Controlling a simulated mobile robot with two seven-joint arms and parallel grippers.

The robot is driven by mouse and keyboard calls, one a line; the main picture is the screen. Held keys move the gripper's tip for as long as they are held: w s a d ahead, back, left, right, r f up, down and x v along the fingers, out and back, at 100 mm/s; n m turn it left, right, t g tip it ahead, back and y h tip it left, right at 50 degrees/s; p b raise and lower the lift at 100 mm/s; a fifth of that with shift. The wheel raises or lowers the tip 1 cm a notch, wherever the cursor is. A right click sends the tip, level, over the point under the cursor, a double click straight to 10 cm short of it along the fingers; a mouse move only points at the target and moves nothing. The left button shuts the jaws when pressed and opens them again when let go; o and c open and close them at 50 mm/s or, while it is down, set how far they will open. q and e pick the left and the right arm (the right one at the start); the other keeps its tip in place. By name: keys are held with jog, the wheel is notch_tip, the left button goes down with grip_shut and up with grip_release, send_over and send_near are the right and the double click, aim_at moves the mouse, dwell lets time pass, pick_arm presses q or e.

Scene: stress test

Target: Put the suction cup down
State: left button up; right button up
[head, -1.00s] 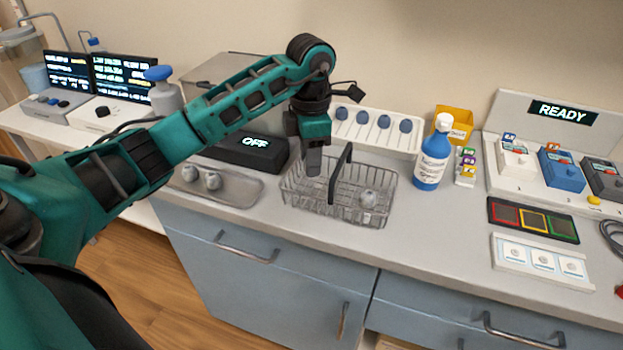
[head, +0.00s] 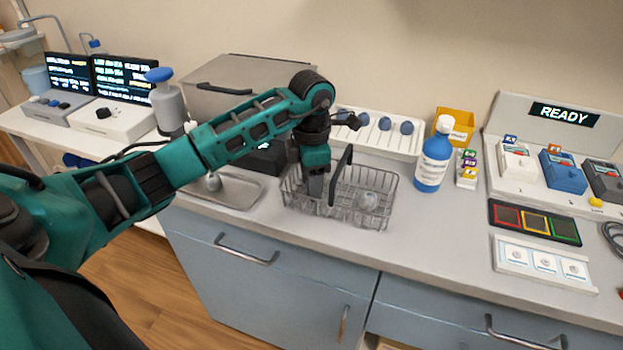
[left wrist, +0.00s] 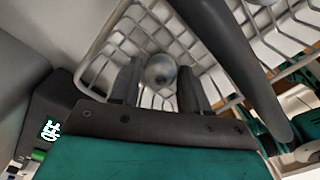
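My left gripper (head: 316,200) points down into the left part of a wire basket (head: 345,222). In the left wrist view its two fingers (left wrist: 158,85) stand on either side of a round, clear-grey suction cup (left wrist: 160,71) and appear closed on it. The basket wires (left wrist: 110,40) are just beyond it. In the head view this cup is hidden by my gripper. A second suction cup (head: 368,202) lies in the basket, right of the dark handle (head: 341,175). My right gripper is in neither view.
The raised basket handle is close to the right of my gripper. A metal tray (head: 238,192) with a suction cup (head: 213,182) lies to the left, partly behind my arm. A white rack (head: 395,138), blue bottle (head: 433,158) and yellow bin (head: 455,122) stand right and behind.

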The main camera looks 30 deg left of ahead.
pick_arm(q)
jog(key=shift+o, duration=1.2)
notch_tip(320, 180, up, 12)
jog(key=shift+r+p, duration=0.2)
jog(key=shift+p, duration=0.1)
